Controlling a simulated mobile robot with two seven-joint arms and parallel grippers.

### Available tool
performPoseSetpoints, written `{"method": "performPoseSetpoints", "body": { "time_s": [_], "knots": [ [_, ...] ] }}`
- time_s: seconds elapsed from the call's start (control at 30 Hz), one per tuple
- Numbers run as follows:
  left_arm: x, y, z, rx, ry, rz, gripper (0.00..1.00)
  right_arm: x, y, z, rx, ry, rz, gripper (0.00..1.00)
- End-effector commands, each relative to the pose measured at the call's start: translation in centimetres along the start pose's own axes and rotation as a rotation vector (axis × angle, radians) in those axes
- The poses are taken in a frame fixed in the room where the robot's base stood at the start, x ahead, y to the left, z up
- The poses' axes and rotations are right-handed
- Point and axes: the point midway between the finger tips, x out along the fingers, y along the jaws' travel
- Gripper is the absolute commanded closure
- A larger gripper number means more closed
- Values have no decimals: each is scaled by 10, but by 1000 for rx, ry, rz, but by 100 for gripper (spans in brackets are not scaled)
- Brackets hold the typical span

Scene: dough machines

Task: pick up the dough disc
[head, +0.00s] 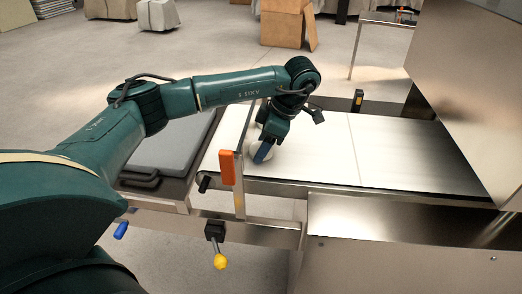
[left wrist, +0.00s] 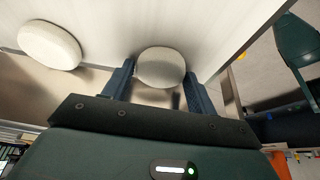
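A pale, round dough disc (left wrist: 160,68) sits between the two blue fingers of my left gripper (left wrist: 158,80) in the left wrist view. The fingers stand wide apart, one on each side of the disc; I cannot make out firm contact. In the head view the left gripper (head: 264,152) points down at the near left end of the white belt (head: 315,145), and the disc (head: 251,151) is partly hidden behind a finger. A second pale disc (left wrist: 48,44) lies to the left in the left wrist view, apart from the gripper. My right gripper is not in view.
A metal frame post with an orange block (head: 227,167) stands just in front of the gripper. A grey lidded unit (head: 170,145) is left of the belt. A large steel housing (head: 468,90) rises over the right end. The belt's middle is clear.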

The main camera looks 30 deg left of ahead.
Motion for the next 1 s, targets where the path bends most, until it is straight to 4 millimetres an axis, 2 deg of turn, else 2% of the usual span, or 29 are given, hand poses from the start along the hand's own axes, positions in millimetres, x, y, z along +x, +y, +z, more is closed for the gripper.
{"method": "performPoseSetpoints", "body": {
  "time_s": [0.03, 0.37, 0.77, 1.0],
  "knots": [
    [0, 0, 0, 0, 0, 0, 47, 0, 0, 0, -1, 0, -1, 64],
    [0, 0, 0, 0, 0, 0, 74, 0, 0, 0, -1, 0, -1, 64],
    [-7, 0, 1, 0, -1, 1, 74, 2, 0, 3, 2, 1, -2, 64],
    [-41, 1, -12, -1, -1, 4, 74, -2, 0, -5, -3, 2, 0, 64]
  ]
}}
